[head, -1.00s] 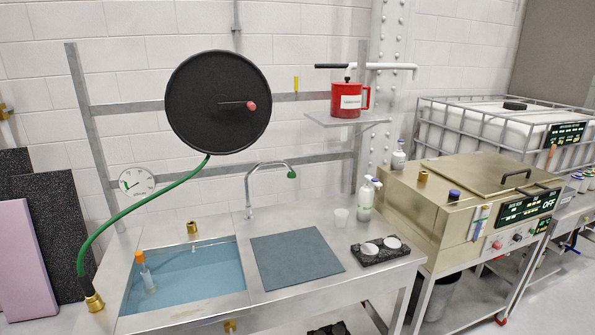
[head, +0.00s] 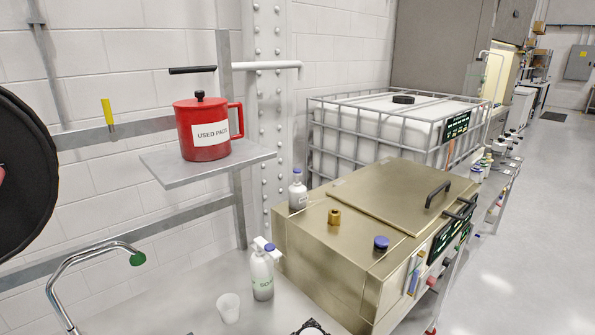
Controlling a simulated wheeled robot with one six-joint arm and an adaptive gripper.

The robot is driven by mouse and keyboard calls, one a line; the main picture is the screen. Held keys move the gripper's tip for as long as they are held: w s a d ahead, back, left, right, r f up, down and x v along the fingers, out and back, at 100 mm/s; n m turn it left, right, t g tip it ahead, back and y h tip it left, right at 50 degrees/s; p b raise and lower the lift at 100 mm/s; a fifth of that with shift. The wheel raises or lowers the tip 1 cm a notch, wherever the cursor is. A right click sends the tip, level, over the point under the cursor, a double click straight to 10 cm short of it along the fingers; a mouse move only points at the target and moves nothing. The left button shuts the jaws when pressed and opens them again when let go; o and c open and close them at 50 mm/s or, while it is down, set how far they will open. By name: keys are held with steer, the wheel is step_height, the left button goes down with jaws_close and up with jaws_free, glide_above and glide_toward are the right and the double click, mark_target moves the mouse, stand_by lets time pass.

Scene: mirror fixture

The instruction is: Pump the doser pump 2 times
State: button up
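A smaller white bottle (head: 298,194) with a blue-grey top stands on the left back corner of the brass-coloured box. No label in view reads as doser pump, so I cannot tell for sure which one it is. My gripper is not in view.
A white cup (head: 228,308) stands in front of the lettered bottle. A curved tap (head: 92,250) rises on the left. A shelf (head: 235,158) with a red pot (head: 206,132) juts out above the bench. The brass-coloured box (head: 365,215) stands close on the right.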

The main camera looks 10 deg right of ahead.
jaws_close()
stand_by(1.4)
